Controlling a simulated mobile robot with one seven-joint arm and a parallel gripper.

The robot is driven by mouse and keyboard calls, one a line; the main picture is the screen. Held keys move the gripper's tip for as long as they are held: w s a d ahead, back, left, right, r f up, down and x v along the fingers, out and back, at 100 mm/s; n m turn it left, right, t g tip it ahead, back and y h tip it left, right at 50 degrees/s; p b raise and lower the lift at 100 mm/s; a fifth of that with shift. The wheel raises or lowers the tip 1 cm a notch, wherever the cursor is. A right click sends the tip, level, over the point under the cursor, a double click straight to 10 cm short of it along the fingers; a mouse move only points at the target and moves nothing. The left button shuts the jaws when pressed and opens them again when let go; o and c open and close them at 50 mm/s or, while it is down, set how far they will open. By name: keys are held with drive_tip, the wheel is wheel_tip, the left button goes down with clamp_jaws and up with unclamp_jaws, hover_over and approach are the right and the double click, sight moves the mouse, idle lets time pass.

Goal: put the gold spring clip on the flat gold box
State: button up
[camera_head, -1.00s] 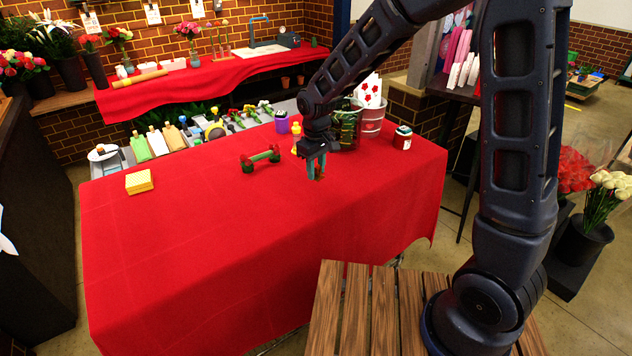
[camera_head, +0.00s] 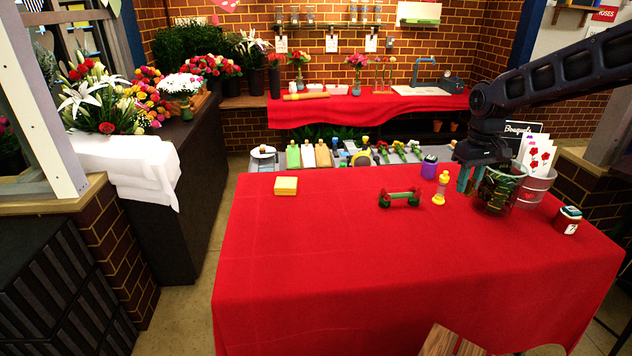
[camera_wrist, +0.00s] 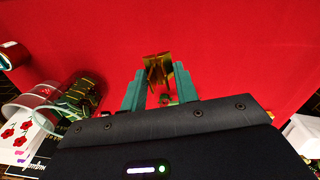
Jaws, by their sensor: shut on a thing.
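The gold spring clip (camera_wrist: 157,70) shows in the wrist view, held between the teal fingers of my gripper (camera_wrist: 160,88). My gripper is shut on it, above the red cloth. The flat gold box (camera_head: 286,186) lies on the table's far left part in the head view, well left of my gripper. The box does not show in the wrist view.
On the red-covered table (camera_head: 400,270), a red and green dumbbell-shaped item (camera_head: 400,199) and a yellow bottle (camera_head: 441,190) stand between box and gripper. A purple jar (camera_head: 429,168), bucket (camera_head: 535,188) and small jar (camera_head: 567,220) are near the right. The table's front is clear.

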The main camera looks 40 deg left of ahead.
drive_tip(key=w+a+r+n, duration=0.1)
drive_tip(key=w+a+n, duration=0.1)
drive_tip(key=a, duration=0.7)
drive_tip(key=w+a+r+n, duration=0.1)
drive_tip(key=w+a+n, duration=0.1)
drive_tip(key=a, duration=0.6)
drive_tip(key=n, duration=1.2)
hover_over(293, 186)
wheel_tip(293, 186, down, 11)
drive_tip(key=shift+f, duration=3.9)
drive_tip(key=shift+f, duration=0.15)
drive_tip(key=o, duration=1)
drive_tip(key=shift+c, duration=0.2)
